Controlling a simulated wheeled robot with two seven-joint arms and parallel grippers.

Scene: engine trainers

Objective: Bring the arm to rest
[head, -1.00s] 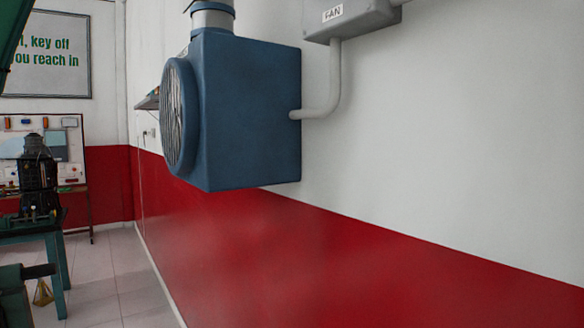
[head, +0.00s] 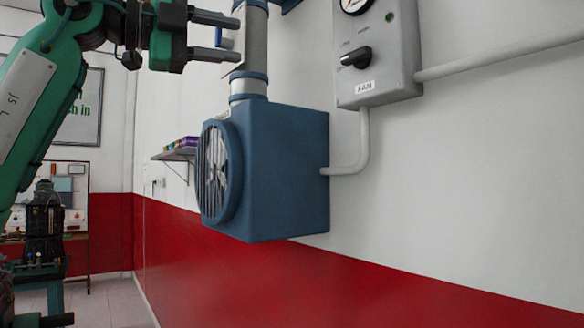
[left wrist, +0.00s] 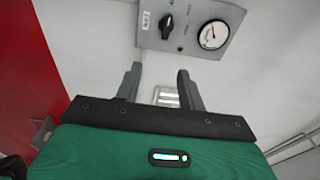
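My left gripper (head: 236,38) is at the top left in the head view, its green arm coming in from the left. Its two grey fingers point right, spread apart, with nothing held. They overlap the grey duct in the picture; a small blue part shows between them, and I cannot tell what it belongs to. In the left wrist view the same gripper (left wrist: 160,76) is open, pointing towards the wall. My right gripper is not in view.
A blue fan housing (head: 284,175) hangs on the wall below the duct (head: 248,88). A grey FAN control box (head: 398,72) with a black knob (head: 356,57) is to its right. A shelf (head: 178,155) and an engine on a stand (head: 43,222) are farther back.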

